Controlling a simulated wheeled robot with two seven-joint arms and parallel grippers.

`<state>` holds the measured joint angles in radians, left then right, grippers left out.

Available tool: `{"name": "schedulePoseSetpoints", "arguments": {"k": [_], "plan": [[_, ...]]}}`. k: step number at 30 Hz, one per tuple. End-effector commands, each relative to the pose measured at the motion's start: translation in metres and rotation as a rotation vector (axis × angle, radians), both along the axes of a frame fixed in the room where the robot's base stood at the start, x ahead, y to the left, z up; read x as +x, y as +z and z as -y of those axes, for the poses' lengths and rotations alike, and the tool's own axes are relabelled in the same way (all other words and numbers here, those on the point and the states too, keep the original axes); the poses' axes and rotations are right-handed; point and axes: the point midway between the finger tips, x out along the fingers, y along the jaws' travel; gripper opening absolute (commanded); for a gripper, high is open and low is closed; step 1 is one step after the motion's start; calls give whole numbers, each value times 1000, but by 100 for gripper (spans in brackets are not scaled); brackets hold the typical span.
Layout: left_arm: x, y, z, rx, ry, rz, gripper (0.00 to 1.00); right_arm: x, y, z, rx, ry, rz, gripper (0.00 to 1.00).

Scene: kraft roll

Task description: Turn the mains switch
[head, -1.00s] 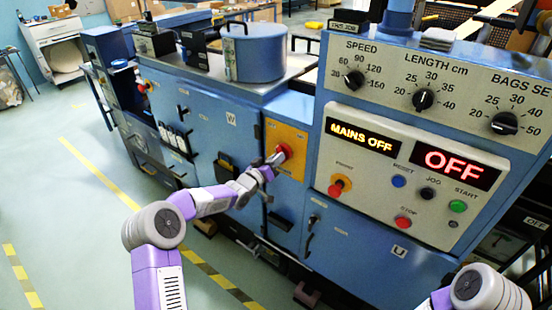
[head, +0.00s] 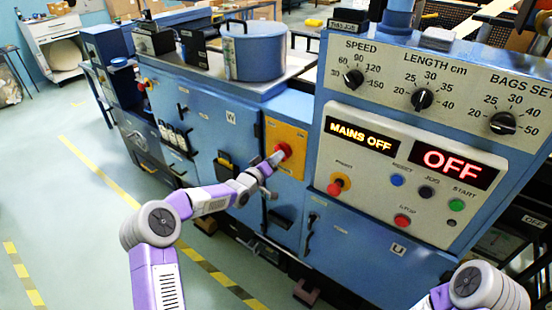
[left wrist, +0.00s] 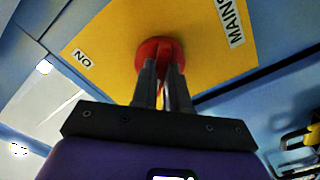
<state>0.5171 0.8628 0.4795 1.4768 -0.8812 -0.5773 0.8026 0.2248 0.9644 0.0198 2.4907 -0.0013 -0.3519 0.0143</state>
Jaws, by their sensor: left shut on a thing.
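The mains switch is a red rotary knob (head: 284,151) on a yellow plate (head: 287,134) on the front of the blue machine. In the left wrist view the red knob (left wrist: 155,52) sits on the yellow plate (left wrist: 205,58), which carries an "ON" label and a "MAINS" label. My left gripper (head: 275,158) is shut on the knob; in the left wrist view its two fingers (left wrist: 162,78) straddle the knob's grip, partly hiding it. The display (head: 361,134) reads "MAINS OFF". My right arm shows at the bottom right, but its gripper is out of view.
A control panel (head: 410,165) with buttons and an "OFF" display (head: 455,166) stands right of the yellow plate. Dials (head: 422,98) sit above it. A blue drum (head: 254,52) stands on top. Open floor (head: 80,215) lies at the left.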

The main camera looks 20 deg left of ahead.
Motion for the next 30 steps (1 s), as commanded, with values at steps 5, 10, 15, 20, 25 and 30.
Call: {"name": "schedulePoseSetpoints", "arguments": {"k": [5, 10, 15, 20, 25, 30], "plan": [[0, -2, 0, -4, 0, -4, 23, 0, 0, 0, 0, 0, 0, 43], [0, -1, 0, -2, 0, -2, 39, 0, 0, 0, 0, 0, 0, 43], [0, 0, 0, -1, 0, -2, 39, 0, 0, 0, 0, 0, 0, 43], [-6, 0, -2, -1, 0, -2, 39, 0, 0, 0, 0, 0, 0, 43], [-26, 0, -10, 0, 2, -2, 39, 0, 2, 0, 0, 0, 0, 43], [-50, -1, -19, -2, 2, -4, 39, 0, 4, 0, 0, 0, 0, 43]]}}
